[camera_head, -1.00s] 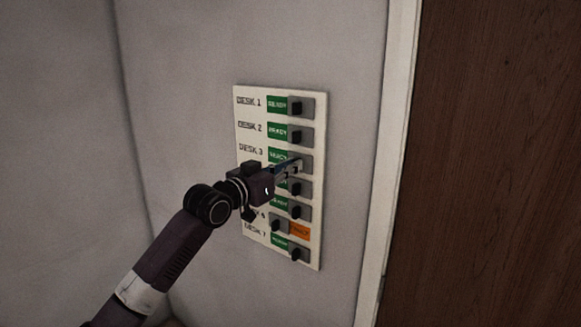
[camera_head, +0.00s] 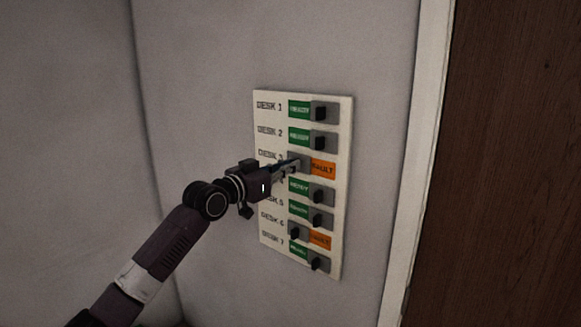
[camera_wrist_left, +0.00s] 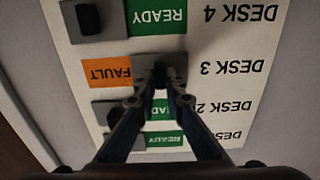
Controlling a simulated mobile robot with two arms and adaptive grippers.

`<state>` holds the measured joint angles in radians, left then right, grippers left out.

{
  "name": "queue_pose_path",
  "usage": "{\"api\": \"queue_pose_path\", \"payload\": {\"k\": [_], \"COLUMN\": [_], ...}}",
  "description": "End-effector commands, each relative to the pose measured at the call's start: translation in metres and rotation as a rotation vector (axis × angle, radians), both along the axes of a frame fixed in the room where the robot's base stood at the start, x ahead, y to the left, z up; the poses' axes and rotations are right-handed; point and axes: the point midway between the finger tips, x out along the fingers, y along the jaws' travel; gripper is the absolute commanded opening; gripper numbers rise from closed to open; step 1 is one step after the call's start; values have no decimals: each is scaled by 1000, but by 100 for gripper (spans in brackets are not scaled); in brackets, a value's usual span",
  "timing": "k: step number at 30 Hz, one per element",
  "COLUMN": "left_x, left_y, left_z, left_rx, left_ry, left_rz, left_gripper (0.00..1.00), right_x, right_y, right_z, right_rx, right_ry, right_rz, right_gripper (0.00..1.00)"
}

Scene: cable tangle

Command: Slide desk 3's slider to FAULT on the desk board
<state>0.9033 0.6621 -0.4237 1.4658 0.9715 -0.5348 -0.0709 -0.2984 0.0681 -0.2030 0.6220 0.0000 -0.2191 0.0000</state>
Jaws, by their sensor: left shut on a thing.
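The desk board (camera_head: 345,125) is a white panel on the wall with several labelled slider rows. In the desk 3 row, the slider (camera_head: 303,162) sits at the left end and the orange FAULT label (camera_head: 322,170) shows to its right. My left gripper (camera_head: 290,166) is at this row with its fingers shut on the slider's knob. In the left wrist view, which shows the board upside down, the fingertips (camera_wrist_left: 161,80) close around the knob beside the orange FAULT label (camera_wrist_left: 107,72). The fingers hide part of the knob. My right gripper is not in view.
The desk 6 row also shows an orange label (camera_head: 319,239). The other rows show green READY labels, such as desk 1 (camera_head: 299,109). A pale door frame (camera_head: 417,160) and brown door (camera_head: 510,160) stand to the right. Bare wall lies left of the board.

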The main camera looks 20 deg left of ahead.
Motion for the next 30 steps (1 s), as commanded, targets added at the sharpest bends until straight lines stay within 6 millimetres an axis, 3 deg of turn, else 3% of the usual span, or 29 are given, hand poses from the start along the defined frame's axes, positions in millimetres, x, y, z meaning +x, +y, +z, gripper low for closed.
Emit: {"api": "queue_pose_path", "payload": {"k": [6,17,23,30], "left_x": [0,-4,-28,-72], "left_y": [1,1,10,27], "left_z": [3,2,1,0], "left_rx": [0,0,2,6], "left_ry": [-6,-4,-4,-2], "left_rz": [2,-1,0,1], "left_gripper": [28,28,28,28], "right_x": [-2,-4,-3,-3], "right_y": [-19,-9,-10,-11], "right_z": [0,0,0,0], "right_rx": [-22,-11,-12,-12], "right_ry": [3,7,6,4], "right_rz": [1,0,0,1], "right_gripper": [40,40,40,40]}}
